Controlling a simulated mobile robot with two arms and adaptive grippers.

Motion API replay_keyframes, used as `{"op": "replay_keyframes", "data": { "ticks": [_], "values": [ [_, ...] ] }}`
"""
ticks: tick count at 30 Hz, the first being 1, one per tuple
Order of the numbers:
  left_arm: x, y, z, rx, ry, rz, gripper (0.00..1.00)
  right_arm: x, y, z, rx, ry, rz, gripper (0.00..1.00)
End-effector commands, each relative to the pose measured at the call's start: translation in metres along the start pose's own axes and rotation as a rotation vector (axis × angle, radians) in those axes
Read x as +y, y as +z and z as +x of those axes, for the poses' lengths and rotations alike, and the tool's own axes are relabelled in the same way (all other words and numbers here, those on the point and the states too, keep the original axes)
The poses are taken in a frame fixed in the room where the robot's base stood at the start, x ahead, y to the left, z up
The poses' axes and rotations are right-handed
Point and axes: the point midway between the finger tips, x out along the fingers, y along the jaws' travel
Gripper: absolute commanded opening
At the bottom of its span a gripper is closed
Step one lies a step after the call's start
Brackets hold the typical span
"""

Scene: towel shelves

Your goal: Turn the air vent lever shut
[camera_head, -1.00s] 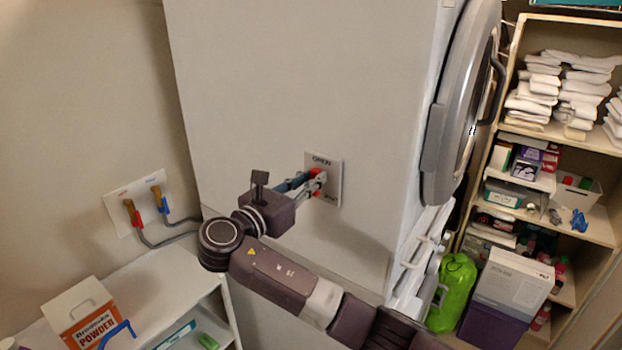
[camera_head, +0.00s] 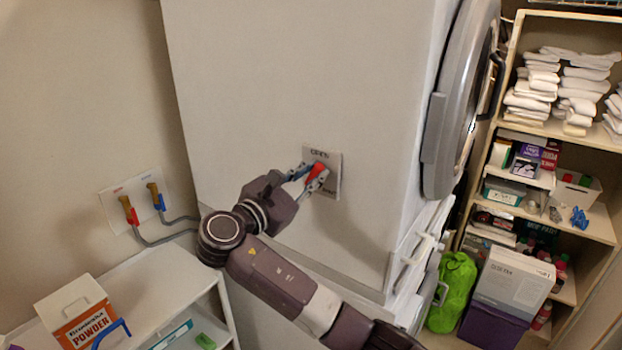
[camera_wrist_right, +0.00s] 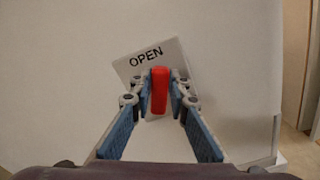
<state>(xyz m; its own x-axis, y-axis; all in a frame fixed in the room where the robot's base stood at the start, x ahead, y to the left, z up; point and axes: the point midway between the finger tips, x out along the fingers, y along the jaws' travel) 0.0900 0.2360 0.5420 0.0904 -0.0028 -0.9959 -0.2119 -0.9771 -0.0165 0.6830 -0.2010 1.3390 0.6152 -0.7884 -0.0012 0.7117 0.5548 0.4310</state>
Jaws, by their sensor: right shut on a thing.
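The red air vent lever (camera_head: 317,169) sits on a small grey plate (camera_head: 334,161) on the side of the large white cabinet. My right gripper (camera_head: 316,175) is shut on the lever, with one finger on each side. In the right wrist view the red lever (camera_wrist_right: 159,90) stands upright between the blue-padded fingers (camera_wrist_right: 159,100). There the plate (camera_wrist_right: 180,60) with the word OPEN looks tilted against the lever. The lower part of the plate is hidden by the gripper. My left gripper is not in view.
Two wall valves, red (camera_head: 131,213) and blue (camera_head: 160,200), with hoses are at left. A low white shelf (camera_head: 150,285) carries a powder box (camera_head: 82,315). A round machine door (camera_head: 455,110) and towel shelves (camera_head: 560,130) stand at right.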

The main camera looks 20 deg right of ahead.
Motion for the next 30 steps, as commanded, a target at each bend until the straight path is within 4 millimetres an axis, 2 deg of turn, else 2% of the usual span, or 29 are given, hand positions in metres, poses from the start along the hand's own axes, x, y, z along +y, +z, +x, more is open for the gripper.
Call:
{"op": "replay_keyframes", "data": {
  "ticks": [1,30],
  "values": [
    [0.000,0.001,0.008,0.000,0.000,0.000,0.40,-0.002,-0.004,-0.001,0.001,0.001,0.046,0.00],
    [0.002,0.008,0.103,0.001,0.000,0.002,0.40,-0.019,-0.013,-0.001,0.001,-0.001,0.930,0.00]
  ]
}}
